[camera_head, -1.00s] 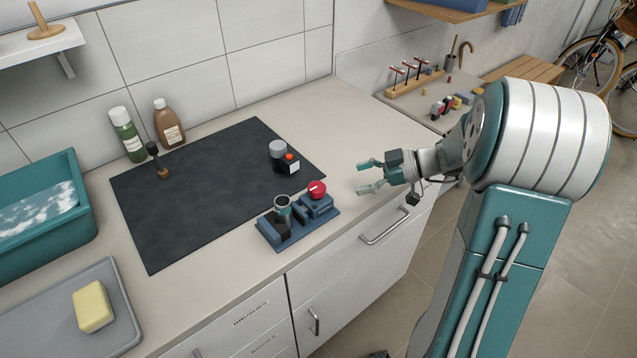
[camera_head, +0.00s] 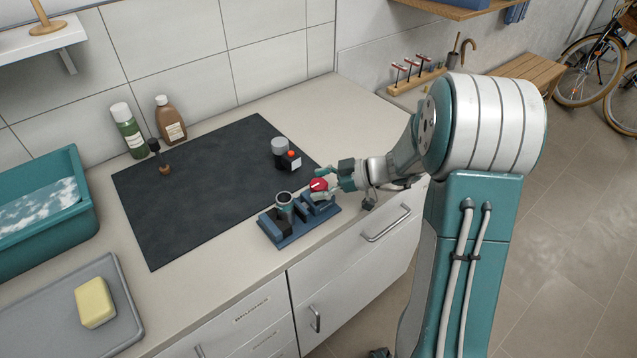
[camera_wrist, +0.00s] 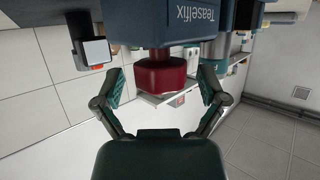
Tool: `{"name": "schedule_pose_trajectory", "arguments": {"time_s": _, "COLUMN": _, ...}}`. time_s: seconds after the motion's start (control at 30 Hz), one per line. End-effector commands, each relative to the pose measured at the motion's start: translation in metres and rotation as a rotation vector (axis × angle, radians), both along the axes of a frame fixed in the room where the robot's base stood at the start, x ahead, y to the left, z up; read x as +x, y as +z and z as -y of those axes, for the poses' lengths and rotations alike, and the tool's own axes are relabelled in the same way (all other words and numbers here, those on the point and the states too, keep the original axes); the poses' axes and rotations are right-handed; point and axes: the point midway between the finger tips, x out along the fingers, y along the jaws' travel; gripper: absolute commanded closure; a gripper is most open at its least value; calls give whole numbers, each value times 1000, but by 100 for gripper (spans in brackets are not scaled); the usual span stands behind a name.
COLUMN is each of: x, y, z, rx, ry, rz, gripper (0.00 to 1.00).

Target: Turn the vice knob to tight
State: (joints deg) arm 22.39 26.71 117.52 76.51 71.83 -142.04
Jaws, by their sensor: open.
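The blue vice (camera_head: 297,224) stands on the counter at the front right corner of the dark mat, with a dark round cup-like part (camera_head: 285,201) in it. Its red knob (camera_head: 318,185) is on the right side and has a pale mark on it. My gripper (camera_head: 326,186) is open at the knob, with its fingers on either side of it. In the wrist view the red knob (camera_wrist: 161,74) sits between the two spread fingers under the blue vice body (camera_wrist: 175,22).
A small grey and black device with a red button (camera_head: 286,154) stands behind the vice on the dark mat (camera_head: 200,200). A brush (camera_head: 160,160), two bottles (camera_head: 170,120), a teal basin (camera_head: 45,225) and a yellow sponge (camera_head: 95,302) are further left. The counter front edge has drawers below.

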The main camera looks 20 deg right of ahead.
Motion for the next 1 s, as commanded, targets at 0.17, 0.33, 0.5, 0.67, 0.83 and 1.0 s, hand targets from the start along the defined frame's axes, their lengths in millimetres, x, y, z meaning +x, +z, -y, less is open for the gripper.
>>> {"name": "schedule_pose_trajectory", "arguments": {"time_s": 0.17, "x": 0, "y": 0, "z": 0, "rx": 0, "ry": 0, "rz": 0, "gripper": 13}}
{"name": "schedule_pose_trajectory", "arguments": {"time_s": 0.33, "x": 0, "y": 0, "z": 0, "rx": 0, "ry": 0, "rz": 0, "gripper": 89}}
{"name": "schedule_pose_trajectory", "arguments": {"time_s": 0.5, "x": 0, "y": 0, "z": 0, "rx": 0, "ry": 0, "rz": 0, "gripper": 91}}
{"name": "schedule_pose_trajectory", "arguments": {"time_s": 0.67, "x": 0, "y": 0, "z": 0, "rx": -1, "ry": -13, "rz": 0, "gripper": 91}}
{"name": "schedule_pose_trajectory", "arguments": {"time_s": 0.83, "x": 0, "y": 0, "z": 0, "rx": -2, "ry": -68, "rz": 0, "gripper": 91}}
{"name": "schedule_pose_trajectory", "arguments": {"time_s": 1.0, "x": -1, "y": 0, "z": 0, "rx": -2, "ry": -176, "rz": -1, "gripper": 91}}
